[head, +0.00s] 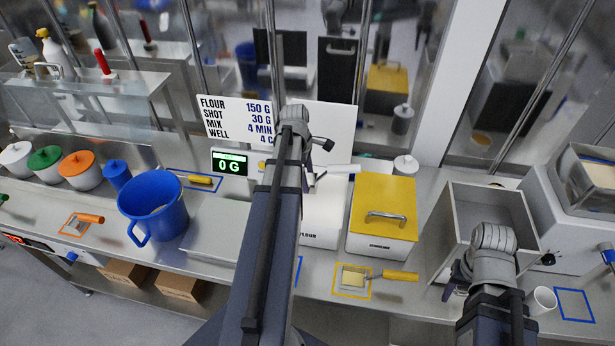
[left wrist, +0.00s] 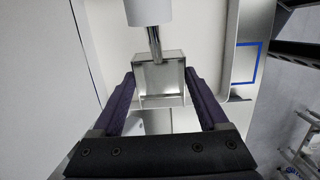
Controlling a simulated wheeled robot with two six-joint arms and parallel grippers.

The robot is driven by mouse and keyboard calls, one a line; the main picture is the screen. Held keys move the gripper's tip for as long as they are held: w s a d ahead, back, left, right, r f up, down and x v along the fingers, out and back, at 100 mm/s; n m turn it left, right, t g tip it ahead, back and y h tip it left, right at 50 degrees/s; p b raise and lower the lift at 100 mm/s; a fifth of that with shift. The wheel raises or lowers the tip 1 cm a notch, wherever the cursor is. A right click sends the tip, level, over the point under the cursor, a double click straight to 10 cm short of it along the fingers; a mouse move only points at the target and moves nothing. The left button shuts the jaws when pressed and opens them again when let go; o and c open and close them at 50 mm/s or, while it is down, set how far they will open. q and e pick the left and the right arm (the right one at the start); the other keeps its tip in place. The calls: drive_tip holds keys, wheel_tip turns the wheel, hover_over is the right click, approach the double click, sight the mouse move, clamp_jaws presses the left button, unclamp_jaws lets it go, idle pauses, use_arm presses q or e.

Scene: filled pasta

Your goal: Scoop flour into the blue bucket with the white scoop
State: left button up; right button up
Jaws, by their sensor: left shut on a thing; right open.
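The blue bucket (head: 153,212) stands upright on the counter at the left, on or beside a scale. The flour bin (head: 320,222) is white and stands right of my left arm, partly hidden by it. My left gripper (head: 312,172) is over the back of the flour bin, shut on the white scoop (head: 338,168). In the left wrist view the scoop (left wrist: 158,76) has a white handle, and its metal pan lies between the fingers of my left gripper (left wrist: 160,84). Whether it holds flour I cannot tell. My right gripper (head: 456,280) is open, mostly hidden behind its arm, by a grey bin.
A yellow-lidded semolina bin (head: 382,215) stands right of the flour bin. A yellow scoop (head: 385,275) lies in front of it. A grey open bin (head: 490,205) and a white cup (head: 541,300) are at the right. The display (head: 230,163) reads 0 G.

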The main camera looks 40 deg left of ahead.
use_arm(q)
wheel_tip(320, 180, down, 8)
drive_tip(key=b, duration=0.7)
drive_tip(key=shift+f+b, duration=0.15)
drive_tip(key=shift+b, duration=0.15)
idle(0.5)
wheel_tip(320, 180, up, 11)
drive_tip(key=p, duration=1.1)
idle(0.4)
drive_tip(key=shift+s+d, duration=0.1)
drive_tip(key=shift+s, duration=0.05)
